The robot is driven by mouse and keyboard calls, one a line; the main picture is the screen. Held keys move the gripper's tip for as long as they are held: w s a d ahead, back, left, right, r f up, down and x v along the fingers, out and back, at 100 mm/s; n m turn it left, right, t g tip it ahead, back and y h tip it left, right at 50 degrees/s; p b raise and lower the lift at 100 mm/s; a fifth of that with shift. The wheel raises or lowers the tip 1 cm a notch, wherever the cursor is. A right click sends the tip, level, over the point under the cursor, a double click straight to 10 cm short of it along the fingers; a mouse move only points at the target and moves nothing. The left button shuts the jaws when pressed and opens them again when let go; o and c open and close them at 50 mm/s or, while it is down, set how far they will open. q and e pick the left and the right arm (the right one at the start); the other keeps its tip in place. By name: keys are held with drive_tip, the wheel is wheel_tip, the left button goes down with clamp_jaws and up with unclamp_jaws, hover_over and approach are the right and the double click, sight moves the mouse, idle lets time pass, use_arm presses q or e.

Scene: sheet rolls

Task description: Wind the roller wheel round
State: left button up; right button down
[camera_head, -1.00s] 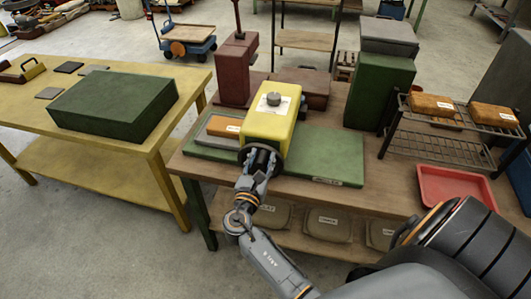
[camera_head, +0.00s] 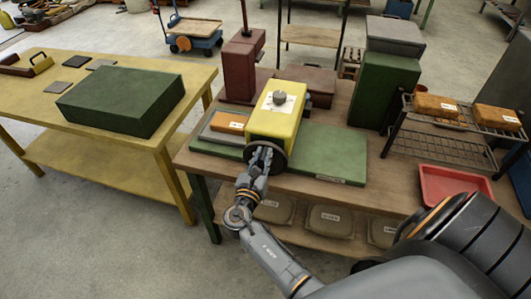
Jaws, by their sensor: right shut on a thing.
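The yellow roller machine (camera_head: 272,124) stands on a green base plate (camera_head: 335,158) on the brown workbench. A grey knob (camera_head: 280,97) sits on its top beside a white label. The dark round roller wheel (camera_head: 281,163) is on its front face, partly hidden by my gripper. My right gripper (camera_head: 262,156) is at the wheel, shut on part of it; the exact contact is hard to see. My left gripper is not in view.
An orange block (camera_head: 230,121) lies on a grey tray left of the machine. A dark red press (camera_head: 239,70) stands behind. A green box (camera_head: 383,90), a wire rack (camera_head: 462,128) and a red tray (camera_head: 454,184) are to the right. A yellow table (camera_head: 90,135) stands at left.

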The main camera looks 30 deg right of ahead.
drive_tip(key=shift+w, duration=0.1)
drive_tip(key=c, duration=1.3)
unclamp_jaws()
drive_tip(key=shift+o, duration=0.2)
drive_tip(key=shift+a, duration=0.25)
drive_tip(key=v, duration=0.7)
